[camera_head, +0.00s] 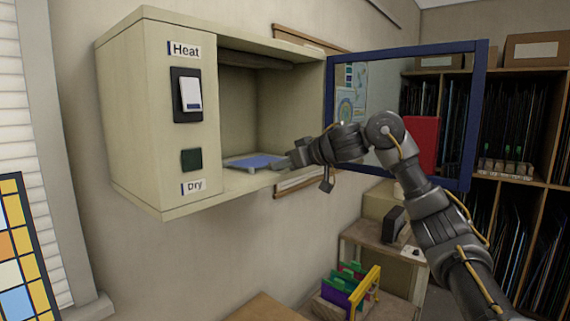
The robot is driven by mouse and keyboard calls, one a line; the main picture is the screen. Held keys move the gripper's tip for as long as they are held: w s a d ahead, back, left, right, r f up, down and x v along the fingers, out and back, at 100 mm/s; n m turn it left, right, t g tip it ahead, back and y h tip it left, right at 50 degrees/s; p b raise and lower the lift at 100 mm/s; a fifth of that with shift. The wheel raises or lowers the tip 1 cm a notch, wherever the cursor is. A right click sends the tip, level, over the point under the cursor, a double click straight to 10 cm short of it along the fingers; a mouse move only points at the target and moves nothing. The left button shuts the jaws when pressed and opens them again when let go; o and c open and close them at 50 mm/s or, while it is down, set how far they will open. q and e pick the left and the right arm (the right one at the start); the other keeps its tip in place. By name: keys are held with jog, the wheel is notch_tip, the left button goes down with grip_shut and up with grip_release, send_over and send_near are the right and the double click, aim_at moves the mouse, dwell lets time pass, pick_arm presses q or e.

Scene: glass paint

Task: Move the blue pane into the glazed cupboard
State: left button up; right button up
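The blue pane (255,161) lies flat in the opening of the beige wall cupboard (145,120), at or just above its floor. A grey edge shows under the pane. The cupboard's glazed door (477,120), with a dark blue frame, stands swung open to the right. My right gripper (283,163) reaches in past the door, its tips at the pane's right edge. The fingers are too small and dark to show whether they grip the pane. My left gripper is out of view.
The cupboard front has a "Heat" switch (188,94) and a dark square (192,160) above "Dry". My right arm crosses in front of the open door. Below are a rack with coloured panes (350,285) and a small wooden stand (385,245). Shelves (537,130) stand at right.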

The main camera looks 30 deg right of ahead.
jog(key=o, duration=0.5)
jog(key=shift+w+d+f, duration=0.1)
jog(key=shift+d, duration=0.05)
jog(key=shift+r, duration=0.3)
jog(key=shift+s, duration=0.3)
jog(key=b+v, duration=0.3)
jog(key=v, duration=0.8)
jog(key=shift+s+d+r, duration=0.15)
jog(key=shift+s, duration=0.05)
